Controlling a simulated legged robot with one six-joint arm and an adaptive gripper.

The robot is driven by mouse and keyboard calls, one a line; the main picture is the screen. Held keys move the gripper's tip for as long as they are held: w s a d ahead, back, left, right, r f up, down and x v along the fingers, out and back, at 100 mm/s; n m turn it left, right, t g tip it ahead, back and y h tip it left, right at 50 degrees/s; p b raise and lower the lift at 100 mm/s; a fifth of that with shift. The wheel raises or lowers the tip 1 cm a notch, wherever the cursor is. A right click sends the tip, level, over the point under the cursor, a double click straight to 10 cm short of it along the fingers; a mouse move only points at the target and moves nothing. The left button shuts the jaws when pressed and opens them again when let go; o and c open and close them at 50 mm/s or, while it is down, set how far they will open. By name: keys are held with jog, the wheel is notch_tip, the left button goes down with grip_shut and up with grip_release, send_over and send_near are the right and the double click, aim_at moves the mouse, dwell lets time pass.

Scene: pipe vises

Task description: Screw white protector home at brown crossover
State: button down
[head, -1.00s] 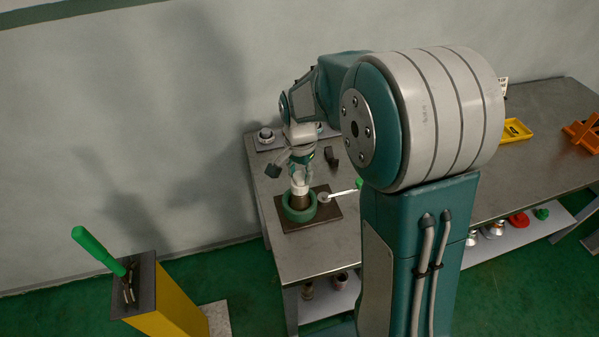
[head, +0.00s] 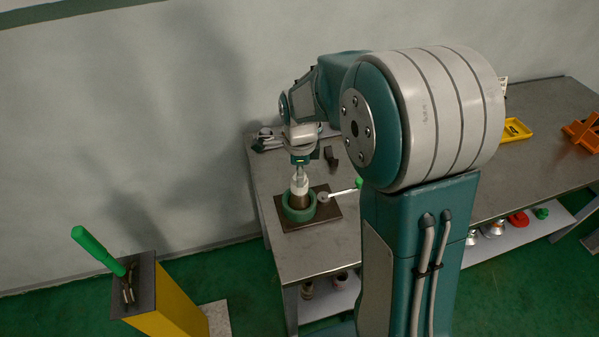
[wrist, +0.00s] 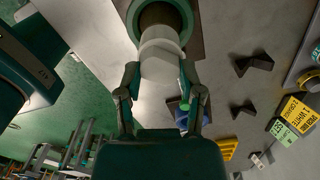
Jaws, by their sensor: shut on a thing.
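The white protector (head: 299,186) sits upright on top of the brown crossover (head: 299,201), which stands in a green ring-shaped vise (head: 284,211) on a dark base plate. My gripper (head: 299,173) points down from above and is shut on the white protector. In the wrist view the white protector (wrist: 160,60) lies between the two fingers of my gripper (wrist: 160,76), with the brown crossover (wrist: 160,15) and green vise ring (wrist: 187,18) just beyond it. How far the thread is engaged cannot be seen.
A vise handle with a green knob (head: 358,184) extends right of the vise. Dark blocks (wrist: 254,63) lie on the bench. A yellow tray (head: 516,130) and orange stand (head: 583,132) are farther right. A yellow post with a green lever (head: 97,250) stands at left.

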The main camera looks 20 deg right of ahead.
jog(key=m, duration=0.3)
jog(key=shift+c, duration=1.5)
grip_release()
jog(key=shift+r, duration=0.1)
jog(key=shift+r, duration=1)
